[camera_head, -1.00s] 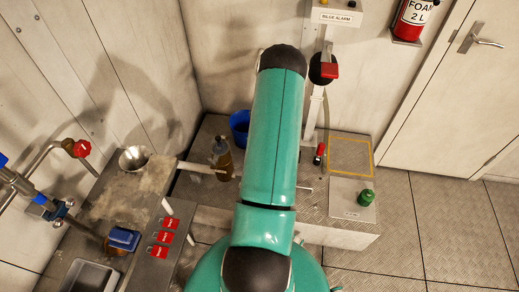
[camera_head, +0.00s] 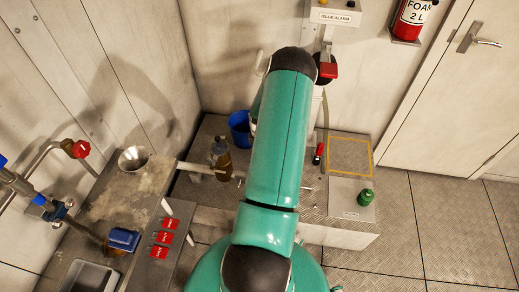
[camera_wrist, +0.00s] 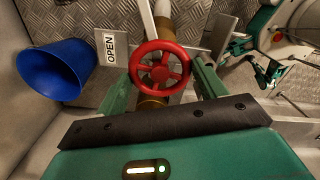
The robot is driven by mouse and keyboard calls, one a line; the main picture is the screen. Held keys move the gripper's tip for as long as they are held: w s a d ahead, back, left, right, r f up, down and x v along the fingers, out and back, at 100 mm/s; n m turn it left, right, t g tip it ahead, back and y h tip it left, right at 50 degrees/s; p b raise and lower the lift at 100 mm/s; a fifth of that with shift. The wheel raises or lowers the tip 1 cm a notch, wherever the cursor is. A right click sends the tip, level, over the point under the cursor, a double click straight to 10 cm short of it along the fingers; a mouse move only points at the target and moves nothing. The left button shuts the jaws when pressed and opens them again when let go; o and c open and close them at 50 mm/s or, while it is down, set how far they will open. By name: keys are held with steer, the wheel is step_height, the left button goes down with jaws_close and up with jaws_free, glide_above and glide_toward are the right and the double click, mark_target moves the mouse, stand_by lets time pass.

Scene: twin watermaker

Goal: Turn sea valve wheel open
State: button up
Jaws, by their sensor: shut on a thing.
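The red valve wheel (camera_wrist: 160,73) is in the middle of the wrist view, on a brass-coloured fitting of a pipe. My gripper (camera_wrist: 158,82) has its two green fingers at the left and right of the wheel's rim and is shut on it. A plate reading OPEN (camera_wrist: 111,48) is just left of the wheel. In the head view, my green arm covers the gripper and this wheel.
A blue bucket (camera_wrist: 57,70) stands left of the wheel and also shows in the head view (camera_head: 239,128). A brown bottle (camera_head: 222,160) stands near it. The floor at right is clear.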

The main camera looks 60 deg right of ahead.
steer(key=n, duration=0.5)
steer(key=shift+n, duration=0.3)
steer(key=n, duration=0.5)
stand_by(0.4)
steer(key=o, duration=1.4)
step_height(320, 180, up, 14)
steer(key=shift+f, duration=0.1)
